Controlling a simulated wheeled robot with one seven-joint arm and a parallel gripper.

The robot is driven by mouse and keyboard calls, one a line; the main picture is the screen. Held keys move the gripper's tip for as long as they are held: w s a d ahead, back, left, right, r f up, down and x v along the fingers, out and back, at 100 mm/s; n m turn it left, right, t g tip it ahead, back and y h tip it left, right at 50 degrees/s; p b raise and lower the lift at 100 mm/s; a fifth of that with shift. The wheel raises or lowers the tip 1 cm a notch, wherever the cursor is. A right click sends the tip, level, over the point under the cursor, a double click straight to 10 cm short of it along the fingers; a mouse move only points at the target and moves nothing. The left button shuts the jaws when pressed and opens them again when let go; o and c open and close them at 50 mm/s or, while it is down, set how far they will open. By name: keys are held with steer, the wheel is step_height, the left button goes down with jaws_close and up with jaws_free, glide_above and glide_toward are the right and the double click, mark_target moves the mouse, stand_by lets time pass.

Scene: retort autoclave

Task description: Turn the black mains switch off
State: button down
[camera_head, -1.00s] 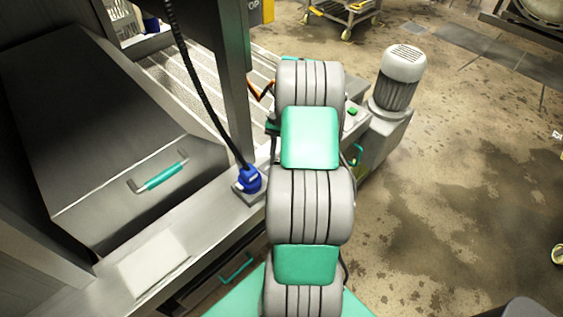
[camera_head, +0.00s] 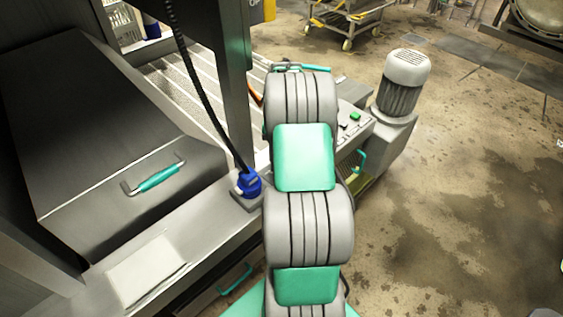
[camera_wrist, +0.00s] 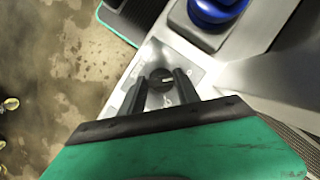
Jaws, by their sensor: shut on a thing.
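The black mains switch (camera_wrist: 159,77) is a small round knob with a short pale mark, set on a light metal plate in the wrist view. My gripper (camera_wrist: 162,86) has its two dark fingers on either side of the knob and is shut on it. The mark on the knob lies roughly crosswise in the picture. In the head view my own arm hides both the gripper and the switch.
A blue plug (camera_head: 248,183) with a black cable stands on the metal ledge left of my arm. A panel with a green button (camera_head: 355,116) and a grey motor (camera_head: 400,80) are to the right. A blue part (camera_wrist: 215,10) is near the knob.

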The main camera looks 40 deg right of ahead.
steer(key=c, duration=0.9)
jaws_free()
steer(key=p+v, duration=0.2)
steer(key=v, duration=0.6)
steer(key=shift+f, duration=0.1)
